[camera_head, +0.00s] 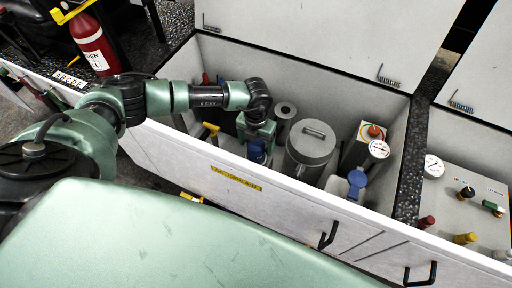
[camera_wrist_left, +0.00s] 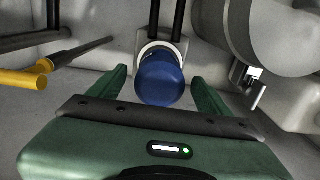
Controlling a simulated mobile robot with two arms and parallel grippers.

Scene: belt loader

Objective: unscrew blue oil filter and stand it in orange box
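The blue oil filter (camera_wrist_left: 160,80) sits on a pale round mount inside the open compartment, with dark pipes behind it. It also shows in the head view (camera_head: 257,151), partly hidden by my gripper. My left gripper (camera_wrist_left: 164,88) is open, one green finger on each side of the filter, with a visible gap on both sides. In the head view the left gripper (camera_head: 257,140) reaches down into the compartment. I cannot make out an orange box for certain. My right gripper is not in view.
A large grey cylinder (camera_head: 311,145) stands right of the filter. A yellow handle (camera_head: 211,128) is to its left. The compartment's front wall (camera_head: 290,195) lies below my arm.

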